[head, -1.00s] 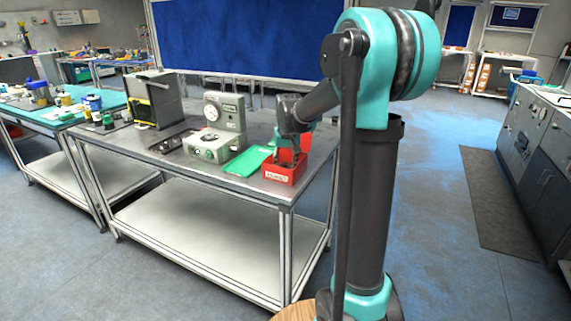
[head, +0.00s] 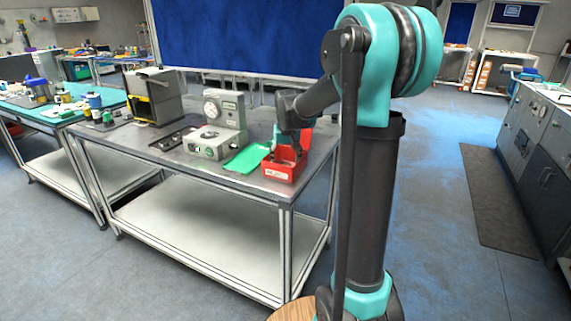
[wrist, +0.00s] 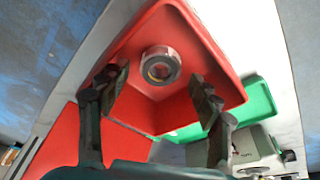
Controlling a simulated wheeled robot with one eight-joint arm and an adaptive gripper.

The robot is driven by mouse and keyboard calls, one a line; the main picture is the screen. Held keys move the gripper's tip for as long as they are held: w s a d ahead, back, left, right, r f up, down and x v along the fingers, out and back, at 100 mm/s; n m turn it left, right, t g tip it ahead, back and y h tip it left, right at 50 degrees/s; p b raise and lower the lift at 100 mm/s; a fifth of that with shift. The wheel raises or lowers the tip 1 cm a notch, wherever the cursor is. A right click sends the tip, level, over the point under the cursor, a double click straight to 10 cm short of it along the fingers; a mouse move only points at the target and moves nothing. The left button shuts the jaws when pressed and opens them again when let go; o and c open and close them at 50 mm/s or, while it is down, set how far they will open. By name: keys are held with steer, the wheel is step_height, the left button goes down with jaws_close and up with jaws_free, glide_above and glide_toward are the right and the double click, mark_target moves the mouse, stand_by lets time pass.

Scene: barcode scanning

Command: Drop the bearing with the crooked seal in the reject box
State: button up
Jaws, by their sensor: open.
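A round metal bearing (wrist: 173,60) lies inside the red box, on its floor near a corner, in the wrist view. The red box (head: 279,174) with a white label stands at the right end of the workbench in the head view; its red wall also shows in the wrist view (wrist: 222,76). My gripper (wrist: 160,88) is open, its fingers apart on either side of the line to the bearing and not touching it. In the head view my gripper (head: 290,145) is over the box, partly hidden by its own wrist. The bearing's seal is too small to judge.
A green tray (head: 246,158) lies left of the box. Beyond it stands a grey gauge device (head: 222,125), then a dark tray (head: 175,138) and a black and yellow stand (head: 153,97). The workbench's front edge (head: 190,172) is clear.

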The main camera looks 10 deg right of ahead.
steer(key=v, duration=1.2)
steer(key=s+d+f, duration=0.2)
steer(key=s+f, duration=1)
steer(key=s, duration=0.1)
steer(key=s+d+f+t, duration=0.1)
steer(key=s+f, duration=1.1)
steer(key=s, duration=0.1)
steer(key=shift+s+d, duration=0.4)
steer(key=shift+c, duration=0.2)
